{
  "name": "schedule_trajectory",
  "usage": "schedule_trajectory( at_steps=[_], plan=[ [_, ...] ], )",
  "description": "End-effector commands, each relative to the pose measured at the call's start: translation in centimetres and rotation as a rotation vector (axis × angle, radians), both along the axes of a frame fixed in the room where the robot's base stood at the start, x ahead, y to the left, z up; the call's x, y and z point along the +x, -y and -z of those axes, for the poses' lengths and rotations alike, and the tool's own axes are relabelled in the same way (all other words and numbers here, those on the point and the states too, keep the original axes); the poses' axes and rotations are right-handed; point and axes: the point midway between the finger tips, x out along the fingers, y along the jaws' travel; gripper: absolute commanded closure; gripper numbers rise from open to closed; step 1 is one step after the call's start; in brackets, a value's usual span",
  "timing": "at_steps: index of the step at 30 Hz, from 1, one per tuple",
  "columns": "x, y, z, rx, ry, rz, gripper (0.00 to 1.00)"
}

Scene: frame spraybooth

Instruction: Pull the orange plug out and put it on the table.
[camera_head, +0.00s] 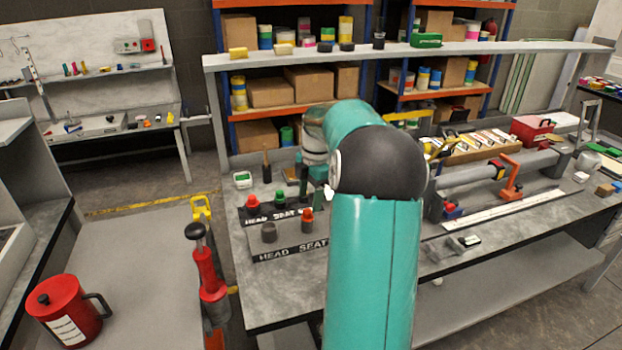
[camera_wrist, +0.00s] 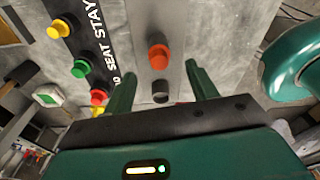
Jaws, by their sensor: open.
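The orange plug (camera_wrist: 158,57) stands in the grey top of the front block in the wrist view. In the head view the orange plug (camera_head: 307,214) tops a brown cylinder at the right end of the front "HEAD SEAT" block (camera_head: 290,250). My gripper (camera_wrist: 162,68) is open and empty, its two green fingers left and right of the plug in the picture. I cannot tell how far above the plug they are. A dark plug (camera_wrist: 160,93) sits between the fingers, nearer the palm. The grey table (camera_head: 290,290) carries the blocks.
A second labelled block holds a green plug (camera_wrist: 80,68), a red plug (camera_wrist: 98,97) and a yellow plug (camera_wrist: 58,28). A small white device (camera_head: 243,179) lies behind. A clamp rig (camera_head: 500,175) stands at right. Bare tabletop shows in front of the blocks.

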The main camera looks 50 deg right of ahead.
Motion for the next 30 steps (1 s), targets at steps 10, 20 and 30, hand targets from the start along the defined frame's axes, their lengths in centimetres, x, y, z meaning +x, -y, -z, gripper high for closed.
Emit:
schedule_trajectory(
  at_steps=[10,20,30],
  plan=[
    [0.5,-0.7,5.2,0.001,-0.001,0.0,0.42],
    [0.6,-0.7,5.8,0.0,0.001,0.0,0.42],
    [0.6,-0.7,5.8,0.0,0.0,0.001,0.7]
  ],
)
